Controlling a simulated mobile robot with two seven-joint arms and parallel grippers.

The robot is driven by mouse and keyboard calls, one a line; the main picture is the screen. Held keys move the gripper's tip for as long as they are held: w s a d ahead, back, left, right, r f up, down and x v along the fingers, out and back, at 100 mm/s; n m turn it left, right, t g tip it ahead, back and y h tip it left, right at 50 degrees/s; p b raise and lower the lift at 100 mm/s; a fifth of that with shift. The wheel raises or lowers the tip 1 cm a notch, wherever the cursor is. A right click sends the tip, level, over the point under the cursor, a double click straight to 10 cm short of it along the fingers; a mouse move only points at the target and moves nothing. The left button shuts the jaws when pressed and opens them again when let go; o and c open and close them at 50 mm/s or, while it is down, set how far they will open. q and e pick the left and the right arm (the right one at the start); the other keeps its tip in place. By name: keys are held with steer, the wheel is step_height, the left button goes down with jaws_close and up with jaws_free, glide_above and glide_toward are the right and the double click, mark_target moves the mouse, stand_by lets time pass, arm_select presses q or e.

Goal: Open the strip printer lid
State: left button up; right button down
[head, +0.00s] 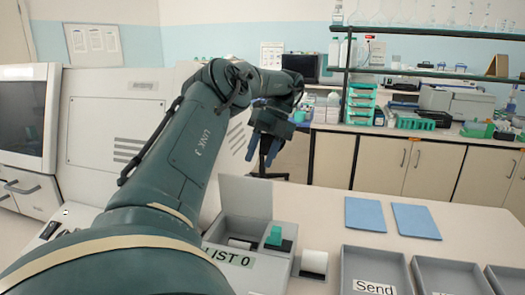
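A low grey box (283,233) stands on the table, with a "LIST 0" label on its front. A flat grey panel (246,196) stands upright at its back edge like a raised lid. A teal block (275,236) and a white piece (240,244) sit inside. Just right of it is a small grey unit with a white roll or strip (314,262). I cannot tell for sure which is the strip printer. My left gripper (261,158) hangs above and beyond the panel, blue fingers pointing down, apart and empty. My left arm hides the box's left part. My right gripper is out of view.
Grey trays (375,252), one marked "Send", line the front right of the table. Two blue sheets (366,214) lie behind them. A large pale machine (112,125) stands at the left. A shelved counter (413,165) is at the back.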

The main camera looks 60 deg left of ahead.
arm_select(q)
steer(key=shift+v, duration=1.05)
steer(key=shift+s+a, duration=0.15)
